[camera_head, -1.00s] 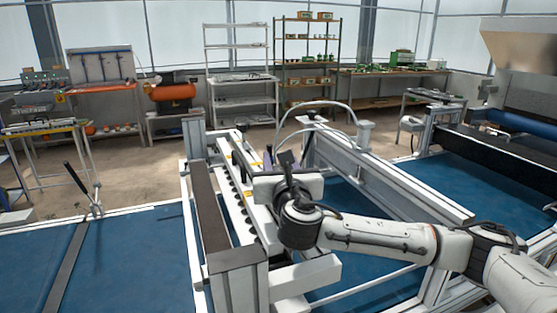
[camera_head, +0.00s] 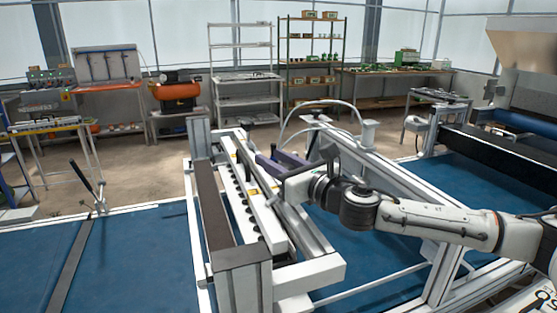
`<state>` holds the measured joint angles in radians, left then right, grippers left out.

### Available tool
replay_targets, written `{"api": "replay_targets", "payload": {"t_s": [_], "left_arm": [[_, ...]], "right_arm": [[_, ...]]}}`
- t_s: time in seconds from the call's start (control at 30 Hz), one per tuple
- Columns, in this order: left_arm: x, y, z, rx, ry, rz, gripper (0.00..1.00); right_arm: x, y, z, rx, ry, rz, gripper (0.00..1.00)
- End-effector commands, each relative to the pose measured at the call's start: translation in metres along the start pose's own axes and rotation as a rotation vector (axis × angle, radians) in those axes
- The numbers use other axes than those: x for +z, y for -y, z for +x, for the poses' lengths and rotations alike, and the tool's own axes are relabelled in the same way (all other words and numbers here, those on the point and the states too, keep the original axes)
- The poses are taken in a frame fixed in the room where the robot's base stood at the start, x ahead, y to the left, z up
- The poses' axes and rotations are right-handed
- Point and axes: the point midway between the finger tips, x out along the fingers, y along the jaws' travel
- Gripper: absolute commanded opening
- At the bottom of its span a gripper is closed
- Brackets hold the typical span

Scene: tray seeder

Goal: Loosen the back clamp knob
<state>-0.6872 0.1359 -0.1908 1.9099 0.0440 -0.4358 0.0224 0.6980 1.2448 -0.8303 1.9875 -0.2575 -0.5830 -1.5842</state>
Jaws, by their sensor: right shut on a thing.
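My right gripper (camera_head: 274,166) reaches in from the right over the seeder frame, with its fingers pointing left and away from me. It is shut at the far part of the pale rail assembly, where the back clamp knob is. The knob itself is small and mostly hidden by the fingers, so its shape and turn cannot be told. The pale rail (camera_head: 262,214) with a row of dark round nozzles runs beside the gripper, to its left and nearer. My left gripper is not in view.
A brown-topped beam (camera_head: 214,208) stands left of the rail. A grey aluminium frame (camera_head: 400,190) with a curved hose lies right of the gripper, close to my right arm. A black-handled lever (camera_head: 82,180) stands at the left. Blue belt (camera_head: 130,260) extends on the left.

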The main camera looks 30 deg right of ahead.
Motion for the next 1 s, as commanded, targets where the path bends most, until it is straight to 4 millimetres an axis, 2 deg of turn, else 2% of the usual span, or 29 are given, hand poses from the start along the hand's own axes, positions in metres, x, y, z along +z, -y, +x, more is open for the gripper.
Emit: {"api": "replay_targets", "payload": {"t_s": [0.27, 0.7, 1.0], "left_arm": [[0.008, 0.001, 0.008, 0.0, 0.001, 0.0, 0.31], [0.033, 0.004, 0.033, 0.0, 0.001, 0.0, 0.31], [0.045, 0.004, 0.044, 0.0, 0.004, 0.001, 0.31]], "right_arm": [[-0.002, -0.006, -0.001, 0.255, 0.001, -0.002, 0.1], [-0.001, -0.022, -0.006, 0.669, 0.008, 0.003, 0.1], [0.001, -0.029, -0.013, 0.9, 0.009, 0.003, 0.1]]}}
